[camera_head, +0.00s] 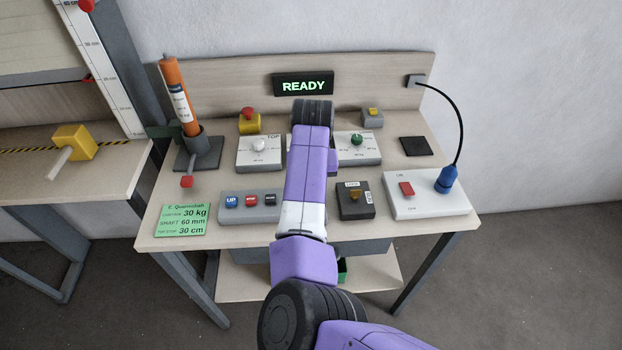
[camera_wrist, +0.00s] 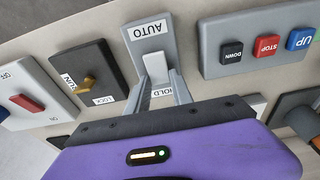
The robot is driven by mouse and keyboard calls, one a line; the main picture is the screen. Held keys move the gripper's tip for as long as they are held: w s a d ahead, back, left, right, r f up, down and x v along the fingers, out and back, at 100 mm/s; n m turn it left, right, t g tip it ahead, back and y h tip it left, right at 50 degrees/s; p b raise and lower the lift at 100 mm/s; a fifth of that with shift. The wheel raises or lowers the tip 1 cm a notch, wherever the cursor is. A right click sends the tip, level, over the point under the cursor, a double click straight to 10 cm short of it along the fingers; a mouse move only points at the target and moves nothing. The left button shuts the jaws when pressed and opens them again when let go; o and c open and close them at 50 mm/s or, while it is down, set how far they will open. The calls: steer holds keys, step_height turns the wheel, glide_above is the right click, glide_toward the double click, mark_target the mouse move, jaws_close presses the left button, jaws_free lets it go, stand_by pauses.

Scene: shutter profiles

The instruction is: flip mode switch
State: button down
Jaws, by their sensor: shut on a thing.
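The mode switch is a grey box (camera_wrist: 174,57) with AUTO and HOLD labels, in the upper middle of the wrist view. Its pale lever (camera_wrist: 153,65) lies between the AUTO label (camera_wrist: 151,29) and the HOLD label (camera_wrist: 162,92). My gripper (camera_wrist: 162,85) reaches over the HOLD side, with its fingers shut on the lever. The fingers partly cover the lever, and I cannot tell which way it is set. In the head view my arm hides the switch and the fingertips.
A panel with UP, STOP and DOWN buttons (camera_head: 234,216) stands left of my arm. A dark key-switch box (camera_head: 366,208) and a white box with a red rocker and blue plug (camera_head: 428,209) stand right. The display (camera_head: 303,84) reads READY.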

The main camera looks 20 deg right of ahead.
steer(key=shift+s+d+r+t+h+p, duration=0.15)
steer(key=shift+s+t+h+p, duration=0.25)
steer(key=shift+t, duration=0.6)
steer(key=c, duration=1.1)
jaws_free()
steer(key=shift+a, duration=0.2)
steer(key=b+v, duration=0.1)
steer(key=v, duration=0.6)
steer(key=shift+s+r, duration=0.15)
steer(key=shift+r, duration=0.15)
